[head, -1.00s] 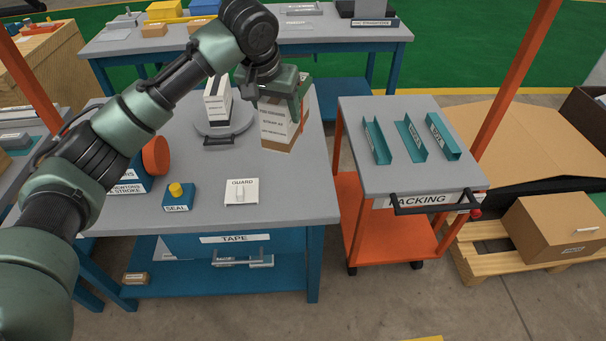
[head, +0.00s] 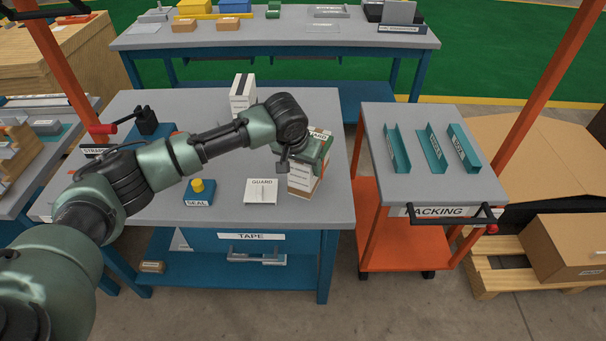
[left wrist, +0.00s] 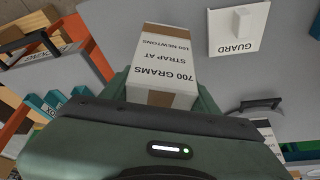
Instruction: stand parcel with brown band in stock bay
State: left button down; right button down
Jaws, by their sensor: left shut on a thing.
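My left gripper (head: 308,150) is shut on a white printed parcel with a brown band (head: 304,182), held from above. The parcel is nearly upright over the front right of the grey table (head: 225,212); I cannot tell whether its base touches the top. In the left wrist view, the parcel (left wrist: 165,55) lies between the fingers, with text reading 700 grams and strap at 100 newtons. Three teal channel-shaped bays (head: 432,148) stand on the packing trolley (head: 385,190) to the right; their labels are too small to read. My right gripper is out of view.
Another white parcel with a dark band (head: 242,95) stands at the table's back. A guard plate (head: 261,191) and a seal block (head: 199,194) lie left of the held parcel. A gap separates table and trolley. The trolley handle (head: 455,214) juts out in front.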

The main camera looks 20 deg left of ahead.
pick_arm(q)
jog(key=shift+f, duration=1.9)
jog(key=shift+c, duration=2)
grip_release()
jog(key=shift+s+f, duration=0.1)
jog(key=shift+f, duration=0.1)
